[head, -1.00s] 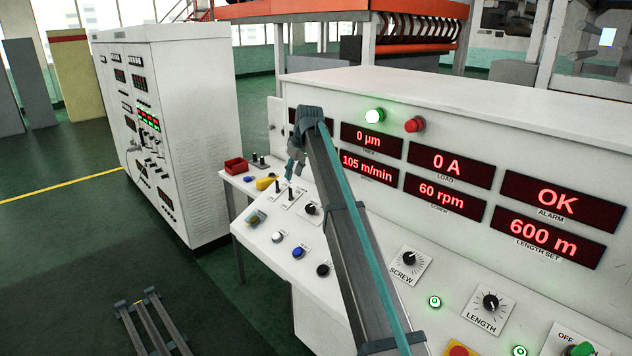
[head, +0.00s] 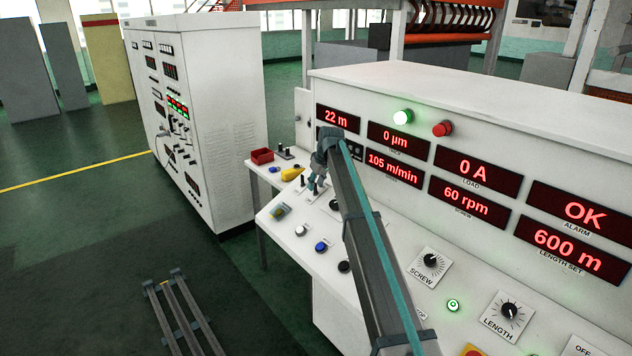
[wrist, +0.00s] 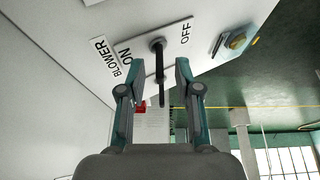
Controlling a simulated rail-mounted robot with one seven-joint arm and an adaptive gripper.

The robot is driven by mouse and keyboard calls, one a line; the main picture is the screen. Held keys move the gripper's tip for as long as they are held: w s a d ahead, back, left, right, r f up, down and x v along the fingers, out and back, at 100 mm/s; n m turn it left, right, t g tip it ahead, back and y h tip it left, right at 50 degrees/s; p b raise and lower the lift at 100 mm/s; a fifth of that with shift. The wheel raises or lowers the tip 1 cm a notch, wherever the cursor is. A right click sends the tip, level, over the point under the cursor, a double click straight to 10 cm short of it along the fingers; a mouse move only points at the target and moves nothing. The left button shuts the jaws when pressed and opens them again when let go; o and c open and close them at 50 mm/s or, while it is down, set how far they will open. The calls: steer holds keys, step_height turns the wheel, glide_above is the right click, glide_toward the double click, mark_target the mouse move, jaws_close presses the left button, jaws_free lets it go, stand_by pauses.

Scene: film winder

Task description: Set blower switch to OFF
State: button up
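The blower switch (wrist: 159,58) is a black lever on a white plate (wrist: 190,42) marked BLOWER, ON and OFF in the wrist view. ON is left of the lever and OFF right of it. The lever sticks out toward my gripper (wrist: 160,70), which is open with a finger on each side of it. There is a visible gap to each finger; whether either touches cannot be told. The lever's exact setting is hard to tell. In the head view my gripper (head: 316,184) is low over the console's far left end and hides part of the levers there.
A yellow-topped control (wrist: 236,41) sits beyond OFF in the wrist view. White (head: 300,231), blue (head: 321,246) and black (head: 343,267) controls lie in front on the console. A red bin (head: 262,156) stands on the side table. The upright display panel rises behind.

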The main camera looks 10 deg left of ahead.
jaws_close()
steer(key=shift+a+f+b, duration=0.1)
steer(key=shift+f+b, duration=0.05)
steer(key=shift+b, duration=0.2)
steer(key=t+h+b, duration=0.1)
steer(key=b, duration=0.1)
steer(key=s+a+t+h+b, duration=0.1)
steer(key=t+b, duration=0.1)
steer(key=b, duration=0.1)
steer(key=shift+s+a+f+n+h, duration=0.1)
steer(key=shift+s+f+n+h, duration=0.1)
steer(key=shift+f+n+h, duration=0.15)
steer(key=t+h+b, duration=0.1)
steer(key=b, duration=0.1)
steer(key=s+a+n+t+h+b, duration=0.1)
steer(key=t+b, duration=0.1)
steer(key=shift+f+h+b, duration=0.25)
steer(key=shift+f+b, duration=0.1)
steer(key=shift+f, duration=0.05)
steer(key=shift+a+f+t+h+b, duration=0.1)
steer(key=shift+t+h+b, duration=0.45)
steer(key=shift+b, duration=0.35)
steer(key=shift+t, duration=0.25)
